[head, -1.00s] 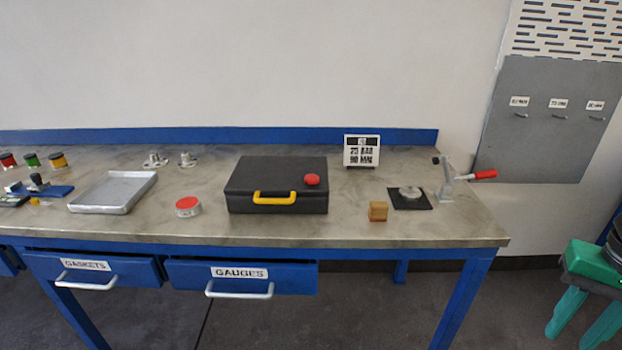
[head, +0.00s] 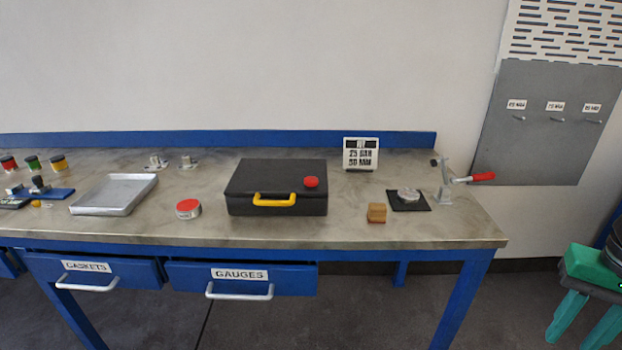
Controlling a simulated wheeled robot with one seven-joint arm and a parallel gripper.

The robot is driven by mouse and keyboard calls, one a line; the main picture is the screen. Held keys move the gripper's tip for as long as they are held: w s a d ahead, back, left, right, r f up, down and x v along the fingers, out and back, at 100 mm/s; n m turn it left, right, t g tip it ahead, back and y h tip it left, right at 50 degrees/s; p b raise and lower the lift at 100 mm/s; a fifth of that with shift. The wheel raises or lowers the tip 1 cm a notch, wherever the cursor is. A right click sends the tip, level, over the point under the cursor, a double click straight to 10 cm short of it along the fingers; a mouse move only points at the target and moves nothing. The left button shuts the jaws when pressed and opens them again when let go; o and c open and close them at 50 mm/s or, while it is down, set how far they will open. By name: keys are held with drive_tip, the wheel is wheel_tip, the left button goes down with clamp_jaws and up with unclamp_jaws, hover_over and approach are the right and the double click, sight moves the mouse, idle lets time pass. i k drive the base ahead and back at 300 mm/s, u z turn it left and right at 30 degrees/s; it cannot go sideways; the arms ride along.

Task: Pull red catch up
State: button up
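A black case (head: 250,205) with a yellow handle (head: 274,200) stands closed in the middle of the workbench in the head view. A round red piece (head: 312,182) sits at the right of its lid, near the front edge. At the right end of the bench is a metal toggle clamp (head: 445,185) with a red-gripped lever (head: 482,177) pointing right and slightly up. I cannot tell for certain which red part is the catch. My gripper is not in view.
A black pad with a metal disc (head: 408,195), a wooden block (head: 377,212) and a sign (head: 361,154) stand right of the case. A red-topped tin (head: 188,208) and metal tray (head: 113,194) lie left. Drawers (head: 240,276) sit slightly open below. A green stool (head: 590,270) stands right.

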sight(311, 181)
drive_tip(key=z, duration=0.05)
drive_tip(key=k, duration=1.05)
drive_tip(key=u, duration=0.85)
drive_tip(key=i, duration=2.05)
drive_tip(key=z, duration=0.8)
